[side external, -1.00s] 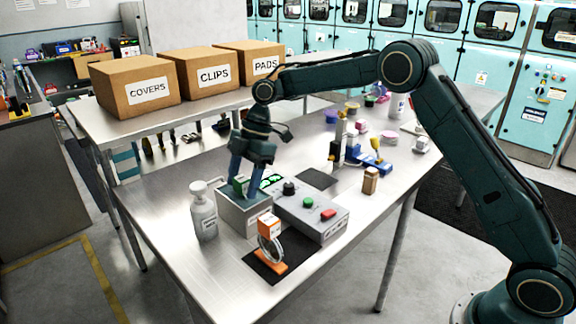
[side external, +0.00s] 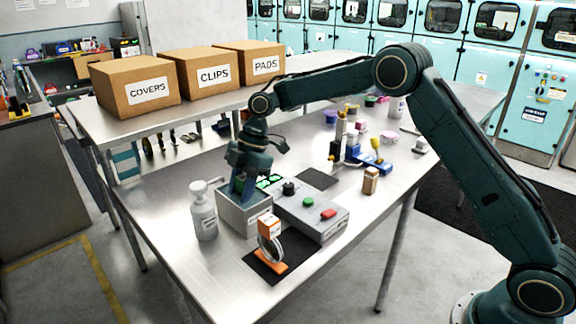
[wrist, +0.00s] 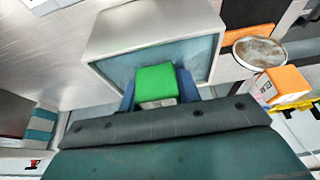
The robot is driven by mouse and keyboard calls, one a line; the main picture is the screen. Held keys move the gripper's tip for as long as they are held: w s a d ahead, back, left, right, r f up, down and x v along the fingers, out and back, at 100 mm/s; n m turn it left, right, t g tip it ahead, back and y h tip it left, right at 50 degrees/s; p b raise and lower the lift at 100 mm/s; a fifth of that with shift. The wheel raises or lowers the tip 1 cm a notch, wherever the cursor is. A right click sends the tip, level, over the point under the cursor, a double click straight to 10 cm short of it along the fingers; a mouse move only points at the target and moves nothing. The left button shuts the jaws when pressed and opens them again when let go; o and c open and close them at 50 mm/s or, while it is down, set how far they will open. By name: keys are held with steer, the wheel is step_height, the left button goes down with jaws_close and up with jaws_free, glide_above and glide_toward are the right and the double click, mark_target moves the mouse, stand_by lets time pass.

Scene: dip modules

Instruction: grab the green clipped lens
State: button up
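The green clip (wrist: 156,84) of the lens shows as a green block in the wrist view, at the open top of a grey box-like tank. The lens below it is hidden. My gripper (wrist: 158,92) points down into the tank, with one blue finger on each side of the green block. I see no clear gap between fingers and block, but cannot tell whether they grip it. In the side external view my gripper (side external: 238,186) is at the tank (side external: 245,221), and its fingers mostly hide the clip.
An orange-clipped lens (side external: 270,240) stands on an orange stand on a black mat, close to the tank. A white bottle (side external: 204,212) stands left of the tank. A control box (side external: 312,214) with green and red buttons adjoins it on the right. The table's front left is clear.

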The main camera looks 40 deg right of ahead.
steer(key=shift+c, duration=1.4)
steer(key=shift+r, duration=0.1)
steer(key=shift+r, duration=4.9)
